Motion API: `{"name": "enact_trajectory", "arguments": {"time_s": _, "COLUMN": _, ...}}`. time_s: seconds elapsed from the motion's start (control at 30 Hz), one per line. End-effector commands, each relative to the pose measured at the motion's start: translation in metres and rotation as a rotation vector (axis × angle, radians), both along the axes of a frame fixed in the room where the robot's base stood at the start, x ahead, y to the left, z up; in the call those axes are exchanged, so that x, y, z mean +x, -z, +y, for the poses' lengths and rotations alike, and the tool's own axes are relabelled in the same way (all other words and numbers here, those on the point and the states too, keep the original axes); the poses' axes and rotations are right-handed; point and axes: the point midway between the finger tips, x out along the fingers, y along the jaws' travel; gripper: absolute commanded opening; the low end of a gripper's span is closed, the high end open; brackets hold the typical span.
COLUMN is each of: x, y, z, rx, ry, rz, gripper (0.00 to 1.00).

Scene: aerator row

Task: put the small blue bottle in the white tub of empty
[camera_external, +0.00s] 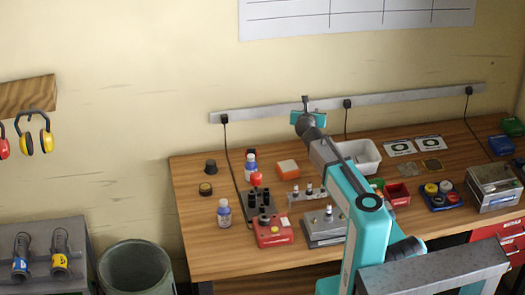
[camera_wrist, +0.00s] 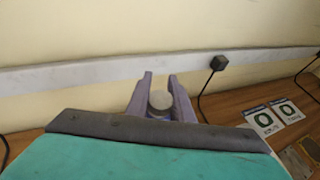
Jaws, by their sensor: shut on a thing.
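In the external view my gripper (camera_external: 305,100) is raised before the wall, left of the white tub, and the held thing cannot be made out. The white tub (camera_external: 371,162) stands at the back of the bench, partly behind my arm. A bottle with a blue label and pale cap (camera_external: 224,214) stands at the front left. Another blue-labelled bottle (camera_external: 250,168) stands farther back.
Red device (camera_external: 272,233), orange-topped box (camera_external: 288,168) and black pots (camera_external: 210,167) stand left of my arm. Red bin (camera_external: 398,194), blue tray (camera_external: 440,198) and printed cards (camera_external: 430,143) lie right. A cable strip (camera_external: 420,98) crosses the wall behind.

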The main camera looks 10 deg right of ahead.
Motion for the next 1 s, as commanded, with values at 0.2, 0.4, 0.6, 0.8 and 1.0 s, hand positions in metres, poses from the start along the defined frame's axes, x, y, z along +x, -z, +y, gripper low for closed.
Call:
{"name": "enact_trajectory", "arguments": {"time_s": 0.2, "x": -0.005, "y": 0.005, "z": -0.006, "rx": -0.001, "ry": 0.043, "rz": 0.001, "gripper": 0.00}}
{"name": "enact_trajectory", "arguments": {"time_s": 0.4, "x": -0.025, "y": 0.012, "z": -0.032, "rx": -0.001, "ry": 0.175, "rz": 0.000, "gripper": 0.00}}
{"name": "enact_trajectory", "arguments": {"time_s": 0.6, "x": -0.055, "y": 0.012, "z": -0.070, "rx": -0.002, "ry": 0.353, "rz": -0.001, "gripper": 0.00}}
{"name": "enact_trajectory", "arguments": {"time_s": 0.8, "x": -0.087, "y": 0.006, "z": -0.111, "rx": 0.000, "ry": 0.529, "rz": -0.002, "gripper": 0.00}}
{"name": "enact_trajectory", "arguments": {"time_s": 1.0, "x": -0.114, "y": -0.004, "z": -0.146, "rx": 0.001, "ry": 0.653, "rz": -0.004, "gripper": 0.00}}
